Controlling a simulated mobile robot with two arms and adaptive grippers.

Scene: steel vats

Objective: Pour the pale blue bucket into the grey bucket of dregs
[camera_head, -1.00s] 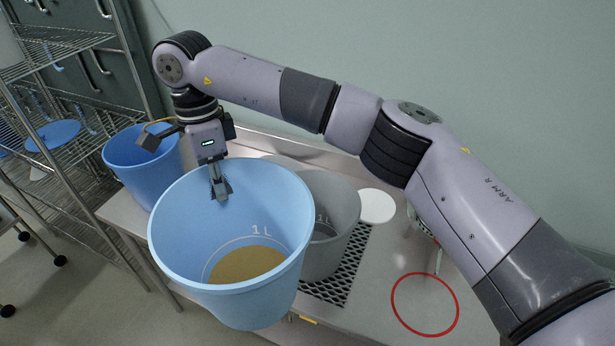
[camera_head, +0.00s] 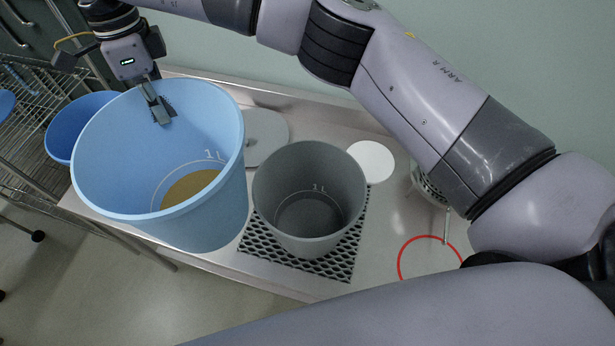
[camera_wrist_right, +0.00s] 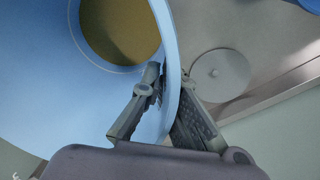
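The pale blue bucket (camera_head: 215,218) is at the left in the head view, large and near the camera, apparently held above the counter. Tan liquid (camera_head: 190,188) lies in its bottom, near a 1L line. My right gripper (camera_head: 161,110) is shut on its far rim. In the right wrist view the fingers (camera_wrist_right: 165,95) straddle the bucket's wall (camera_wrist_right: 35,70). The grey bucket (camera_head: 275,215) stands upright on a black mesh mat (camera_head: 330,263), right of the pale blue one. Its bottom looks dark grey; I cannot tell how much is in it. My left gripper is not in view.
A darker blue bucket (camera_head: 62,140) stands behind at the left, by a wire rack (camera_head: 25,95). A grey round lid (camera_head: 268,140) and a white disc (camera_head: 372,162) lie on the steel counter. A red ring (camera_head: 400,262) marks a clear patch at the right.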

